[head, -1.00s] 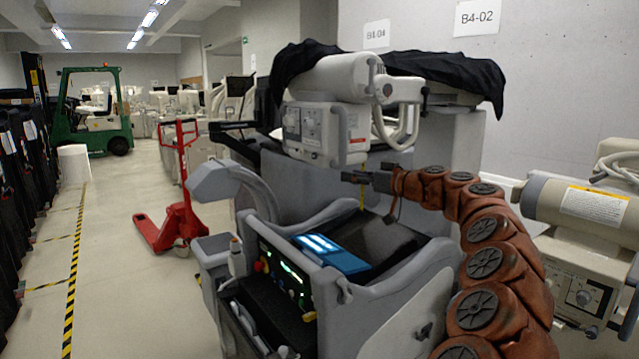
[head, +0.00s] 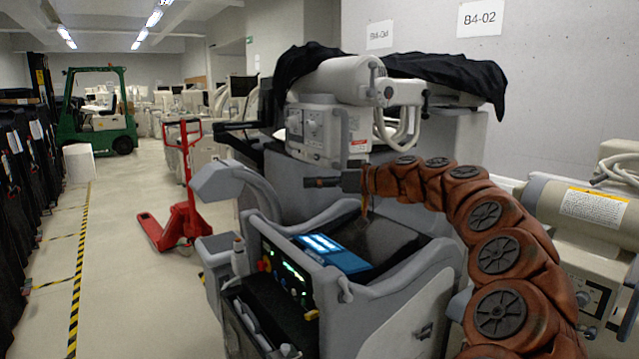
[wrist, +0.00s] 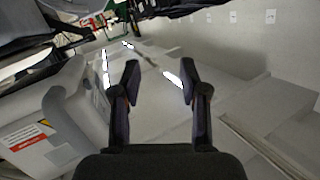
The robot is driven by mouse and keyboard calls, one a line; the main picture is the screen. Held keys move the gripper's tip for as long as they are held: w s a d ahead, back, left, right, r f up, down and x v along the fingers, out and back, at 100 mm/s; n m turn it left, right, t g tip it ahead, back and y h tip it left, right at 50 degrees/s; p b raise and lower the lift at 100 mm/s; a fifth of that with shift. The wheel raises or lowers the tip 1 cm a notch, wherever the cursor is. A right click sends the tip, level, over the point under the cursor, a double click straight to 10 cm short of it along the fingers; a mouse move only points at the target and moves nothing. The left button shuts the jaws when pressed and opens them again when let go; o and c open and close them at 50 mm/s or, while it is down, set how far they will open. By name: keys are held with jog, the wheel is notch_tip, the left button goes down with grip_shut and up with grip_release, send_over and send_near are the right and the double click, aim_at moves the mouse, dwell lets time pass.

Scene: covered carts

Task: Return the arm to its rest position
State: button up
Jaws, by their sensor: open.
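My brown segmented arm (head: 480,215) curves up from the lower right of the head view and reaches left. My gripper (head: 318,182) is at its end, in front of the grey cart and below the white machine head. In the wrist view my gripper (wrist: 160,85) has its two dark fingers spread apart with nothing between them.
A grey cart (head: 408,310) with a blue-framed screen (head: 334,254) stands below my arm. A white machine head (head: 322,130) under a black cover (head: 455,72) is just above my gripper. Another machine (head: 590,208) stands at the right. A red pallet jack (head: 183,215) and green forklift (head: 95,122) are at the left.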

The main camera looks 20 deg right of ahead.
jog(key=shift+a, duration=0.15)
dwell(0.3)
jog(key=s+a+f+n+g, duration=0.1)
jog(key=s+a+g, duration=0.2)
jog(key=s+a, duration=0.35)
jog(key=s+a+f+g, duration=0.1)
jog(key=s+a+g, duration=0.15)
jog(key=a, duration=0.65)
jog(key=s+a+f+g+h+p, duration=0.1)
jog(key=s+a+f, duration=0.2)
jog(key=s, duration=0.3)
jog(key=s+a+f+g+p, duration=0.1)
jog(key=s+a+f+g, duration=0.15)
jog(key=s, duration=0.35)
jog(key=s+d+f+m+g+h, duration=0.1)
jog(key=s+d+f+m+h, duration=0.1)
jog(key=s+f, duration=0.4)
jog(key=s+d+f+m+g+h+p, duration=0.1)
jog(key=s+d+f+h, duration=0.3)
jog(key=s, duration=0.9)
jog(key=s+d+f+m+g+h, duration=0.3)
jog(key=s+d+f, duration=0.1)
jog(key=s+f, duration=0.4)
jog(key=shift+s, duration=1.25)
